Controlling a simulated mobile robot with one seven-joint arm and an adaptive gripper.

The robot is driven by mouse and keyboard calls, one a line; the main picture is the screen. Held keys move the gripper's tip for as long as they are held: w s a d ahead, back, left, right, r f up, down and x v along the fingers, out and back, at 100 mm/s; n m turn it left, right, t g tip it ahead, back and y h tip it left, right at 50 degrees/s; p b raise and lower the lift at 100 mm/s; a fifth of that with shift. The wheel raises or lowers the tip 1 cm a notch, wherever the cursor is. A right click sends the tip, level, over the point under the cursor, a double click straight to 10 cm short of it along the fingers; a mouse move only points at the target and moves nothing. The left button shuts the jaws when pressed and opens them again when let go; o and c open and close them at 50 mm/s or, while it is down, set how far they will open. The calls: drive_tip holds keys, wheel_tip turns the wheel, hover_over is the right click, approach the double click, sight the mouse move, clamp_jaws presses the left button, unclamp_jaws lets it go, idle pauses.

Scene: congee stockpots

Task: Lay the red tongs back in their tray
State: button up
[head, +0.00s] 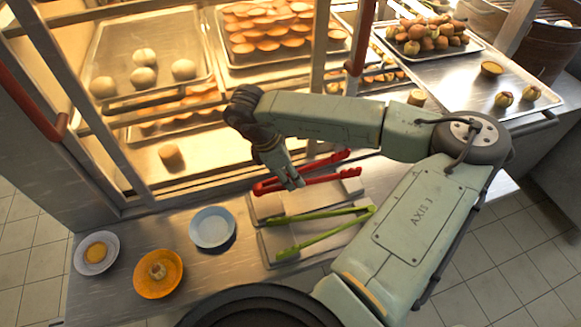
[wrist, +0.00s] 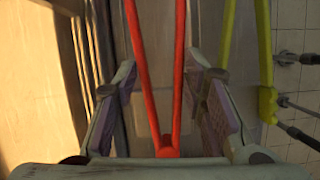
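The red tongs (head: 325,176) are over the upper metal tray (head: 265,208), spread in a V with the joined end at the left in the head view. One arm reaches past the tray's back edge; I cannot tell whether they rest on the tray. My gripper (head: 292,182) is down at the tongs. In the wrist view, its two fingers (wrist: 162,75) are apart, one on each side of the red tongs (wrist: 165,140), with a narrow gap on each side. The gripper partly hides the tongs in the head view.
Green tongs (head: 320,231) lie on a second tray in front. A white-blue bowl (head: 212,227), an orange bowl (head: 158,273) and a pale bowl (head: 97,253) stand to the left. A glass case with filled trays (head: 150,65) stands close behind. A dark round pot (head: 260,308) is at the front.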

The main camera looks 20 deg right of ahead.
wheel_tip(320, 180, down, 4)
drive_tip(key=shift+b, duration=0.95)
drive_tip(key=shift+f+b, duration=0.75)
drive_tip(key=shift+b, duration=0.2)
drive_tip(key=o, duration=0.6)
drive_tip(key=shift+r, duration=0.1)
